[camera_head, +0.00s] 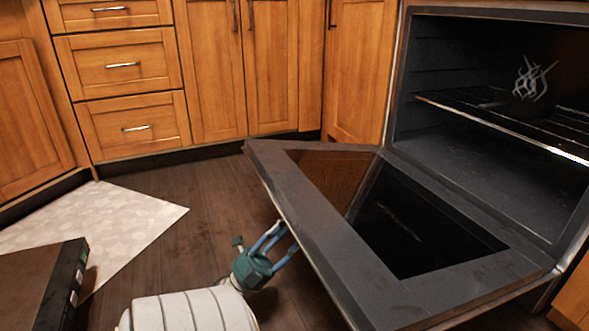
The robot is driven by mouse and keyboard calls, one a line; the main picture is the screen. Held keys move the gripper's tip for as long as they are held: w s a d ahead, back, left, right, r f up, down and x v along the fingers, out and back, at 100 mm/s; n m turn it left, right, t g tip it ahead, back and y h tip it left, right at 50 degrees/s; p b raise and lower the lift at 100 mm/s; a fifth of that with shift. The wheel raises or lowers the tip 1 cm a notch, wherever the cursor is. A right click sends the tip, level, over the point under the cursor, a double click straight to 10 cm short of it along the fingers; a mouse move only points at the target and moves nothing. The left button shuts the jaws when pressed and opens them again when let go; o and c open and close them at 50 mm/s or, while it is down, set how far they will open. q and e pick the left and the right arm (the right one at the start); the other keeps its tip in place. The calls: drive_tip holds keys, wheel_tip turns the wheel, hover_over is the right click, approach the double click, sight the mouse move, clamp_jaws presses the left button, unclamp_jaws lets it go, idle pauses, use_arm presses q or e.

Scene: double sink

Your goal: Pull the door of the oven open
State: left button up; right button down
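The oven door (440,293) hangs well open, tilted out and down from the oven, with its inner side and dark window facing up. The oven cavity (470,165) is exposed at the right, with a wire rack (500,120) inside. My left gripper (284,240), green with blue fingers, is at the outer left edge of the door, near its underside. Its fingertips are partly hidden by the door edge, so I cannot tell whether they are closed on anything. The door's handle is hidden. My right gripper is not in view.
Wooden drawers (125,65) and cabinets (212,70) line the back. A pale patterned mat (120,222) lies on the dark floor at left. A dark flat-topped object (35,280) stands at bottom left. Bare floor (205,190) lies between mat and door. A pale twisted object (533,78) is on the rack.

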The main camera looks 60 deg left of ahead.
use_arm(q)
drive_tip(key=shift+s+f, duration=0.15)
drive_tip(key=v, duration=0.7)
drive_tip(key=shift+y, duration=0.3)
drive_tip(key=shift+s+f, duration=0.1)
